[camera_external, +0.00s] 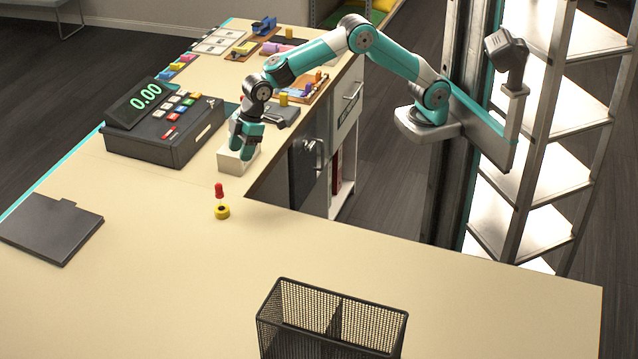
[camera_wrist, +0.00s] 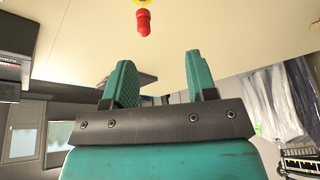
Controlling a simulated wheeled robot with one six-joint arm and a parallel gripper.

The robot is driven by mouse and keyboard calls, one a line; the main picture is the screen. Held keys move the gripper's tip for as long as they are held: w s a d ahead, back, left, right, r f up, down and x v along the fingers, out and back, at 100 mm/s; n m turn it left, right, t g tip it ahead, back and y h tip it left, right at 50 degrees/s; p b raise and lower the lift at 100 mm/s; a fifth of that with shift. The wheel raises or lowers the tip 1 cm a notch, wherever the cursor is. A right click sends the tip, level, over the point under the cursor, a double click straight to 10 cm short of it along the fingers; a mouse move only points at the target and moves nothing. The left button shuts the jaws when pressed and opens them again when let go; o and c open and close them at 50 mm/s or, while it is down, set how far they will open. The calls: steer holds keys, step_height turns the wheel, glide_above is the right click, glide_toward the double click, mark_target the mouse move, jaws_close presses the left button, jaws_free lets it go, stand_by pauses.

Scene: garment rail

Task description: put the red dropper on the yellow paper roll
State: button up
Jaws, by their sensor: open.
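In the wrist view the dropper (camera_wrist: 143,22) and a sliver of the roll (camera_wrist: 140,3) show at the top edge, beyond the fingertips. My gripper (camera_external: 246,146) is open, apart from both, farther back along the counter. In the wrist view its two fingers (camera_wrist: 162,75) have nothing between them.
A white block (camera_external: 238,158) lies below my gripper. A cash register (camera_external: 165,130) stands to its left. A dark flat pad (camera_external: 50,228) lies at the left edge and a black mesh basket (camera_external: 330,315) at the front. The counter around the roll is clear.

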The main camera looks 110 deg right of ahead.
steer(key=s+a+r+n+y, duration=0.1)
steer(key=s+a+r, duration=0.2)
steer(key=s, duration=0.3)
steer(key=s+a+r, duration=0.2)
steer(key=s+a, duration=0.1)
steer(key=s, duration=0.2)
steer(key=s+a+n+g+y, duration=0.1)
steer(key=s+a+g, duration=0.1)
steer(key=s, duration=1.5)
steer(key=s+a+n+g+y, duration=0.1)
steer(key=s+a+n+g, duration=0.1)
steer(key=s, duration=1.5)
steer(key=shift+s+a+n, duration=0.15)
steer(key=shift+a+n, duration=0.15)
steer(key=shift+a, duration=0.45)
steer(key=shift+r, duration=0.1)
